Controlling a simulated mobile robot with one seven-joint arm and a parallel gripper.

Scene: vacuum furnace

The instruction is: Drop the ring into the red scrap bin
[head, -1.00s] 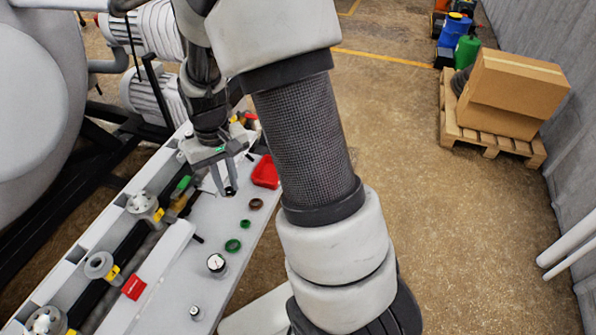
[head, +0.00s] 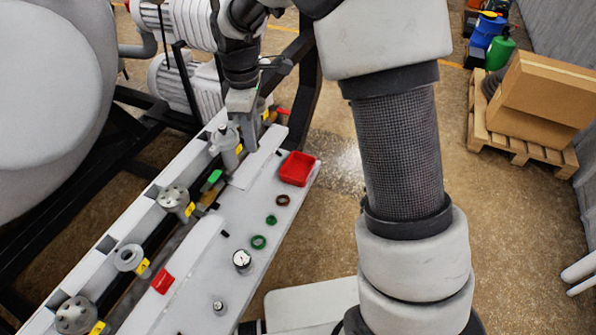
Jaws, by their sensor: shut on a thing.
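The red scrap bin (head: 297,182) is an open, shallow red tray at the far right end of the grey bench. My gripper (head: 241,112) is beyond and to the left of the bin, above the far end of the row of flanged fittings. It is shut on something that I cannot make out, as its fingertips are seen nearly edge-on. A brown ring (head: 283,195) lies flat on the bench in front of the bin. A small green ring (head: 271,215) and a larger green ring (head: 258,236) lie nearer.
A round gauge (head: 242,261) stands on the bench. Flanged fittings (head: 174,196) line its left side, with a grey vessel (head: 50,75) and ribbed pumps beyond. A red block (head: 163,282) lies nearer. Cartons (head: 545,90) on a pallet stand at the right, across open floor.

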